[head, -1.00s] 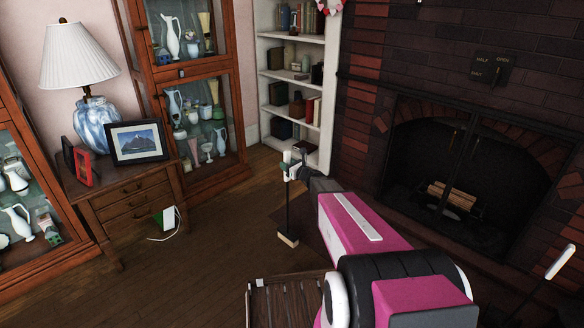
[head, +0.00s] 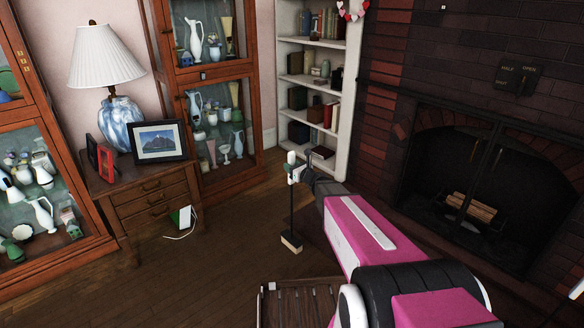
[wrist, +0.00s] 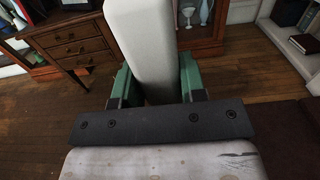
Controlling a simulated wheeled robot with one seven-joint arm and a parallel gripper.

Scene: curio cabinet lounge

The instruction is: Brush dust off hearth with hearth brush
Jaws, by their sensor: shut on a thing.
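The hearth brush (head: 291,215) hangs upright from my gripper (head: 294,173), with a thin dark handle and a tan, block-like head (head: 291,242) low down near the floor. In the wrist view my gripper (wrist: 157,82) has its green fingers shut on a pale grey handle end (wrist: 148,45). The brush head is hidden there. The brick fireplace (head: 470,185) stands to the right with logs inside. The dark hearth in front of it is partly hidden by my arm. I cannot make out any dust, nor whether the brush head touches the floor.
A wooden side table (head: 150,200) with a lamp (head: 115,95) and a framed picture (head: 160,142) stands left. Glass cabinets (head: 215,110) and a white bookshelf (head: 310,75) line the back. A slatted wooden piece (head: 295,305) lies in front. The wooden floor (head: 215,255) at left is mostly clear.

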